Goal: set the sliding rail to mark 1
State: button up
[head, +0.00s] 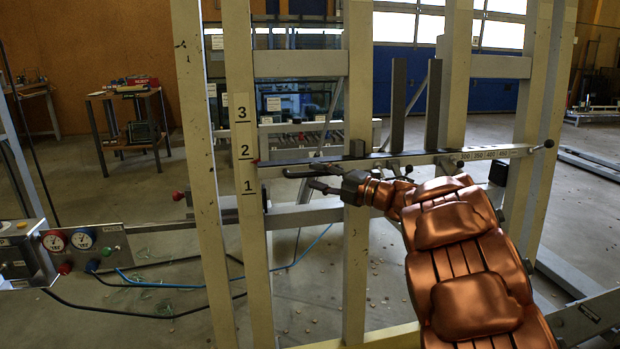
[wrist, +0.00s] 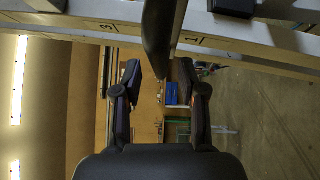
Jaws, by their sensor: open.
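The sliding rail (head: 400,158) is a pale horizontal bar with printed numbers, crossing the frame. Its left end has a small red tip beside the marked post (head: 243,180), a little below mark 2 (head: 244,152) and above mark 1 (head: 248,187). My gripper (head: 316,183) is open, just below the rail's left part, with fingers pointing left toward the post. In the wrist view, my gripper (wrist: 158,68) has its fingers spread, with a dark bar (wrist: 163,35) reaching down in front of the gap. I cannot tell whether they touch it. Mark 2 is partly hidden there.
A panel with gauges (head: 70,240) stands at the left, with blue and black hoses on the floor. Two dark upright pads (head: 397,105) rise above the rail. Frame posts stand close around my arm. A small table (head: 130,125) stands far behind.

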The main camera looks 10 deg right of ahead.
jog(key=shift+x, duration=1.35)
grip_shut()
jog(key=shift+f, duration=0.1)
